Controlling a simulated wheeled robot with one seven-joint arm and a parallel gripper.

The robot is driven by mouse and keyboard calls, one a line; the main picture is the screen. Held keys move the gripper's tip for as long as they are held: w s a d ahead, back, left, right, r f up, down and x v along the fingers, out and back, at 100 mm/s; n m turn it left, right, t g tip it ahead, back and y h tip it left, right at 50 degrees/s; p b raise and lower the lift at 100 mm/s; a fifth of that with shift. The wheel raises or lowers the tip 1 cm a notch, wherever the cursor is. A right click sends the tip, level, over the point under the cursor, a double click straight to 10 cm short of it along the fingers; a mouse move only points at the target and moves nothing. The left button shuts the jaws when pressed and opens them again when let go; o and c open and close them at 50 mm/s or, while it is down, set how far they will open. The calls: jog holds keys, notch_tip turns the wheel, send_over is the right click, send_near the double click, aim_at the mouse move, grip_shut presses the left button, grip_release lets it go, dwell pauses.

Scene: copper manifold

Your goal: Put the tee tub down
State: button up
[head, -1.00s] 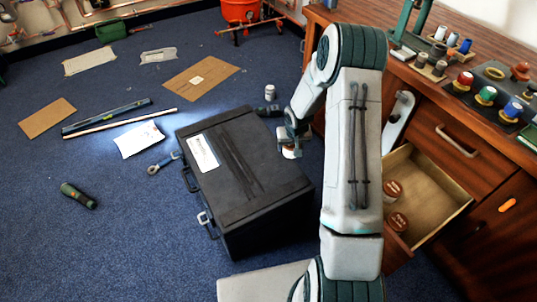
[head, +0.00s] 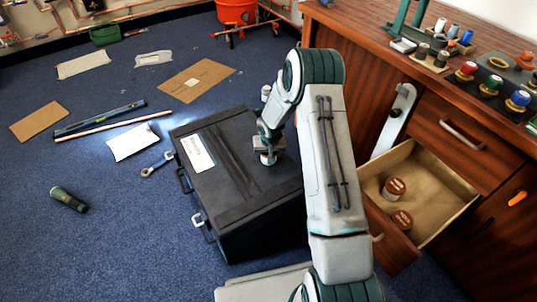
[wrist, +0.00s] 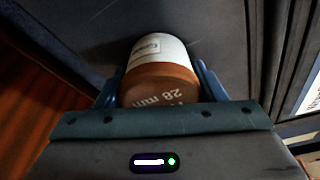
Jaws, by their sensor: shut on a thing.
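My gripper (head: 267,145) is shut on a tub (wrist: 160,70) with a white body and a brown lid. In the wrist view the lid reads "28 mm", and a blue finger presses on each side. In the head view the tub (head: 268,158) shows just below the fingers, over the right part of the black case's lid (head: 225,150). I cannot tell whether its base touches the case.
Right of my arm, an open drawer (head: 440,190) holds two brown-lidded tubs (head: 394,188). A spanner (head: 157,163), a white sheet (head: 132,142) and a torch (head: 68,199) lie on the floor at left.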

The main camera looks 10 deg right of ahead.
jog(key=shift+r, duration=0.1)
jog(key=o, duration=1.3)
jog(key=shift+f, duration=0.2)
